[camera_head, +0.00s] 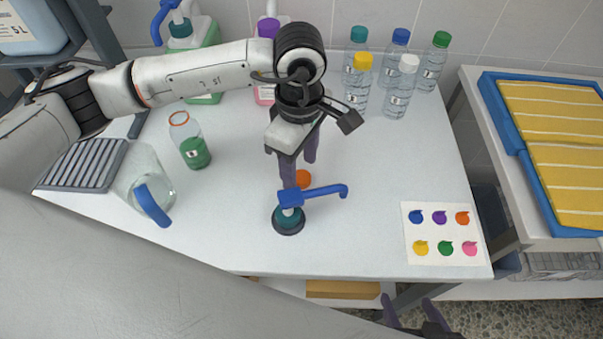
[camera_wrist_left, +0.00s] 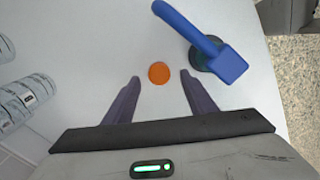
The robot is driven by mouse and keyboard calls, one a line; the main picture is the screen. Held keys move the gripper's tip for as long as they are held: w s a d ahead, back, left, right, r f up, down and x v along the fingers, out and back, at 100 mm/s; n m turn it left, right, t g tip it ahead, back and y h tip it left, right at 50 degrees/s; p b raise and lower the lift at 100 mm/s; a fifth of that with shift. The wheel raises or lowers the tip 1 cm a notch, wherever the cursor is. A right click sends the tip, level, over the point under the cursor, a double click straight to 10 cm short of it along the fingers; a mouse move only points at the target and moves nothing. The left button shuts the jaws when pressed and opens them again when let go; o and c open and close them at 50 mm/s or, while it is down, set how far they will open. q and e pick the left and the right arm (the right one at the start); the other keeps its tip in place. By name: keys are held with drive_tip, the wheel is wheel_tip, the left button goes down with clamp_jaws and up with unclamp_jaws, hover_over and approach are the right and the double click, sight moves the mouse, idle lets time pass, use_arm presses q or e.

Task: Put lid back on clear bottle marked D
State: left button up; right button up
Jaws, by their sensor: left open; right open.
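An orange lid (camera_head: 304,179) lies flat on the white table near its middle; it also shows in the left wrist view (camera_wrist_left: 159,73). My left gripper (camera_head: 299,170) is open over the lid. In the left wrist view its fingertips (camera_wrist_left: 160,78) stand either side of the lid, with gaps; their height above the table is unclear. A clear lidless bottle (camera_head: 187,132) with an orange neck ring and green lower part stands upright to the left. Its mark is too small to read. My right gripper (camera_head: 408,312) is open and empty off the table's front edge.
A blue-handled device (camera_head: 290,215) stands close in front of the lid. A clear jug (camera_head: 150,178) is at the left. Several capped clear bottles (camera_head: 396,90) stand at the back. A colour-spot card (camera_head: 445,232) lies at right front.

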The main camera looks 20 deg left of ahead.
sight(301, 177)
use_arm(q)
drive_tip(key=shift+f, duration=0.95)
drive_tip(key=c, duration=1.2)
wheel_tip(301, 177, up, 10)
drive_tip(key=shift+b, duration=0.3)
